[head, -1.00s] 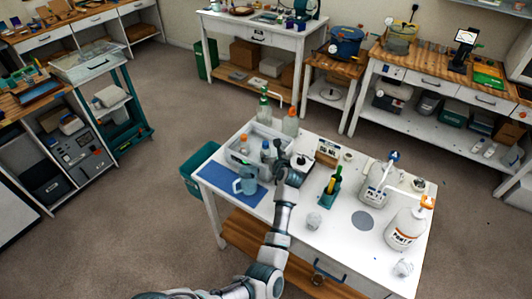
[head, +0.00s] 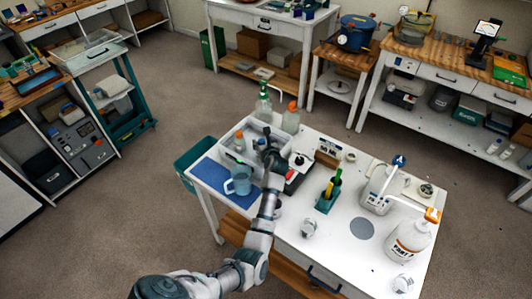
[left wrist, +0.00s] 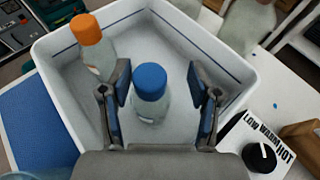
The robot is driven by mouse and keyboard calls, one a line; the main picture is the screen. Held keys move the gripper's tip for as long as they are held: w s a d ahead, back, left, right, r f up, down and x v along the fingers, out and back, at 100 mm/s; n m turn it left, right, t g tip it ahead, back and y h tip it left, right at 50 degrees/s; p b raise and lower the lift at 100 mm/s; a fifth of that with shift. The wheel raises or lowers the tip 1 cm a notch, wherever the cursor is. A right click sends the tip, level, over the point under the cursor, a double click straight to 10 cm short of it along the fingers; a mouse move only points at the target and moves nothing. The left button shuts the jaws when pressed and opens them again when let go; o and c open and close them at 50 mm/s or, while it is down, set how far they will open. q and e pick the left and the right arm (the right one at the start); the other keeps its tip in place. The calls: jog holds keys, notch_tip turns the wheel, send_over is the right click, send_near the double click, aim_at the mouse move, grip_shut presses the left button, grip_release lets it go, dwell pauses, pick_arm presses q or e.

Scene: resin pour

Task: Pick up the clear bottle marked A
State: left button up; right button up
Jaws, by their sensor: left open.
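A clear bottle with a blue cap (left wrist: 150,88) stands upright in a white tray (left wrist: 70,98), between the fingers of my left gripper (left wrist: 160,100) in the left wrist view. Gaps show on both sides, so the open fingers look apart from it. A second clear bottle, with an orange cap (left wrist: 92,45), stands left of the gripper in the same tray. I can read no letter A on either bottle. In the head view, my left gripper (head: 268,152) is over the right part of the tray (head: 228,137) and largely hides the blue-capped bottle. My right gripper is out of view.
A hot plate with a dial (left wrist: 262,155) is right of the tray. A blue mat (head: 212,174) and a blue jug (head: 238,182) are in front. Taller bottles (head: 263,106) stand behind. A labelled jug (head: 408,236) is at the table's right.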

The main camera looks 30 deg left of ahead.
pick_arm(q)
jog(key=shift+s+r, duration=0.25)
jog(key=shift+s+a, duration=0.1)
jog(key=shift+s, duration=0.05)
jog(key=shift+c, duration=0.8)
jog(key=shift+a+f, duration=0.3)
jog(key=shift+a, duration=0.25)
grip_shut()
